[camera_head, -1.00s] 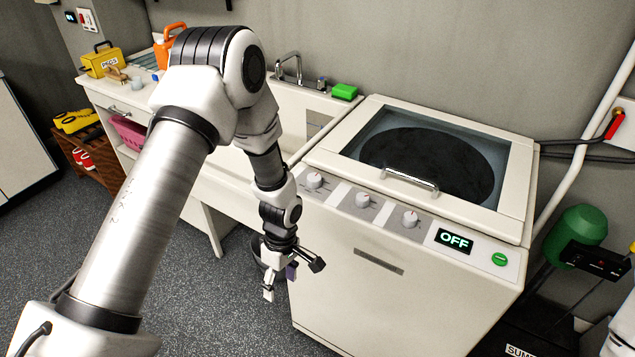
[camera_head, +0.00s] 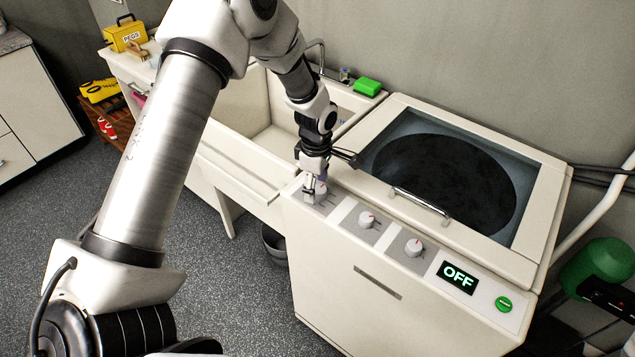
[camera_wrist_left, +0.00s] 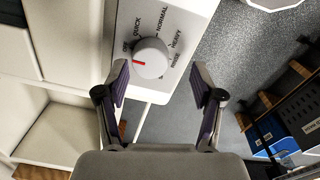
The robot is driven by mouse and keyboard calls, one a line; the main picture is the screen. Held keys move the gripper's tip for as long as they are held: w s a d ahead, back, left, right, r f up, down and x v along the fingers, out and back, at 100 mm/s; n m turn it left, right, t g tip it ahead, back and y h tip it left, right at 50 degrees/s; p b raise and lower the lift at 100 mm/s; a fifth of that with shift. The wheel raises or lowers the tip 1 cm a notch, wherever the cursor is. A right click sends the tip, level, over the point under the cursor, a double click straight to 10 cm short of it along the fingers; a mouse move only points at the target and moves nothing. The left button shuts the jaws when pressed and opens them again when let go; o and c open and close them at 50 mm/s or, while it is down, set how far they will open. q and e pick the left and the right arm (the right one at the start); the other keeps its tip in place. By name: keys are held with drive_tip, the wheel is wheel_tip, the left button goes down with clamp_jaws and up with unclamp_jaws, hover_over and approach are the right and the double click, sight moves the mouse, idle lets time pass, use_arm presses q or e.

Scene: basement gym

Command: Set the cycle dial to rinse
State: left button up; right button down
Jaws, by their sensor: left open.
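The cycle dial (camera_wrist_left: 152,58) is a round white knob with a red pointer mark, ringed by labels including OFF, QUICK, NORMAL and HEAVY. Its red mark points left in the wrist view, near the OFF label. In the head view it is the leftmost knob on the washer panel, mostly hidden by my left gripper (camera_head: 314,192). The left gripper also shows in the wrist view (camera_wrist_left: 161,82), open, with its fingers apart and the dial just beyond the gap between them. I see no clear contact. My right gripper is not in view.
Two more knobs (camera_head: 367,219) (camera_head: 414,247) sit along the panel, then a display (camera_head: 458,277) reading OFF and a green button (camera_head: 504,304). A lid handle (camera_head: 420,205) stands up behind the knobs. A sink (camera_head: 265,135) adjoins on the left.

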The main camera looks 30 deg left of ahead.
use_arm(q)
drive_tip(key=shift+w+f, duration=0.9)
drive_tip(key=shift+f, duration=0.25)
drive_tip(key=shift+s+r, duration=0.15)
drive_tip(key=shift+s, duration=0.1)
drive_tip(key=shift+s+r, duration=0.2)
drive_tip(key=shift+s, duration=0.05)
drive_tip(key=c, duration=1.1)
drive_tip(key=shift+f, duration=0.15)
drive_tip(key=shift+c, duration=0.2)
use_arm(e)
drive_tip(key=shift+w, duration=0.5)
